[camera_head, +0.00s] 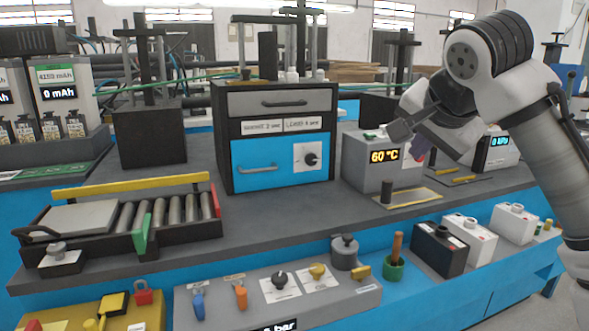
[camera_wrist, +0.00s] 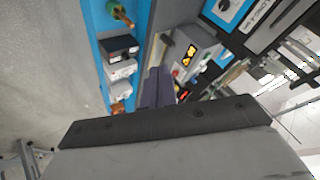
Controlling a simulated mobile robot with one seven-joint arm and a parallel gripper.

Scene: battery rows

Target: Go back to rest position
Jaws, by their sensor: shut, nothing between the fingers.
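My gripper (camera_head: 423,153) hangs in the air at the right of the head view, in front of the box with the 60 °C display (camera_head: 372,163), partly covering it. In the wrist view my gripper's dark purple fingers (camera_wrist: 157,88) are together with nothing between them. My arm comes in from the right edge of the head view and bends down at the wrist. The fingertips look clear of the bench (camera_head: 290,205) and touch nothing that I can see.
A cabinet with a blue drawer (camera_head: 283,174) stands mid-bench, with a roller tray (camera_head: 120,222) at left. Black (camera_head: 438,250) and white (camera_head: 470,240) batteries line the lower shelf, near a green cup (camera_head: 393,270). The floor (camera_wrist: 50,70) looks open in the wrist view.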

